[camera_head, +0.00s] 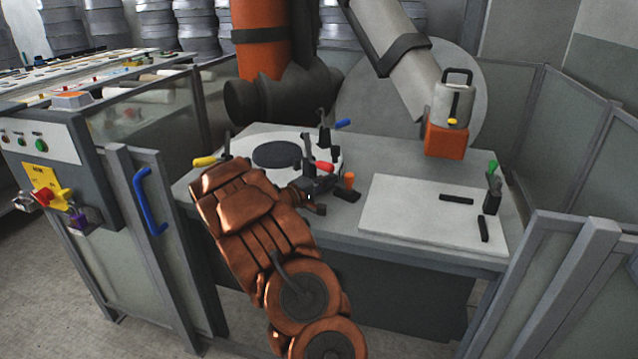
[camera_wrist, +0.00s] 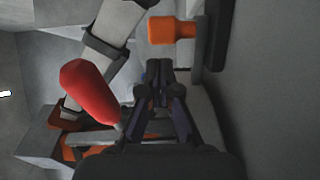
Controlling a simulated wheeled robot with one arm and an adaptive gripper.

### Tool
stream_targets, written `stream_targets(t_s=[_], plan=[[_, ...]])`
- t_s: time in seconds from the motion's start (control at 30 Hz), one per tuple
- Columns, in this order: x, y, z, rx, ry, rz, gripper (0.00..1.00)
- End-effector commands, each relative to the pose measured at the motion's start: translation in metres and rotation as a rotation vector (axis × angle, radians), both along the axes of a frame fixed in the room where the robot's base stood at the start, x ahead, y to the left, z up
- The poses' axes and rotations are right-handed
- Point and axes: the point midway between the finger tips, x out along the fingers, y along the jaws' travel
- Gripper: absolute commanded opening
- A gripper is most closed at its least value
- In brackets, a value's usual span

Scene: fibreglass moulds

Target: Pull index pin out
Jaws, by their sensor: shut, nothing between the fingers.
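An orange knob (camera_head: 349,180), which looks like the index pin's head, stands on a dark base at the right side of the round white mould plate (camera_head: 240,146). In the wrist view the orange knob (camera_wrist: 172,30) and its short stem meet a dark block (camera_wrist: 205,45). My gripper (camera_head: 328,184) is over the table, just left of the knob. In the wrist view my gripper's fingertips (camera_wrist: 160,68) are together, empty, and appear apart from the knob. A red clamp handle (camera_wrist: 88,92) is close to the left of the fingers; it also shows in the head view (camera_head: 325,167).
Yellow (camera_head: 204,161) and blue (camera_head: 343,123) clamp handles stand around the plate. A white board (camera_head: 432,215) with dark bars and a green-tipped clamp (camera_head: 493,185) lies right. An orange block (camera_head: 445,141) holds a canister behind. Glass-panelled guards flank the table.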

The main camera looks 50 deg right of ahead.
Motion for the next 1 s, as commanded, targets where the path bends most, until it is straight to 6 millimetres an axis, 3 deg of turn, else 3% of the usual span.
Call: stream_targets(t_s=[0.3,0.77,1.0], plan=[[-0.005,-0.026,0.000,0.000,0.000,0.000,0.00],[-0.006,-0.027,-0.001,0.000,0.000,0.001,0.00],[-0.018,-0.027,-0.005,0.001,0.000,0.003,0.00]])
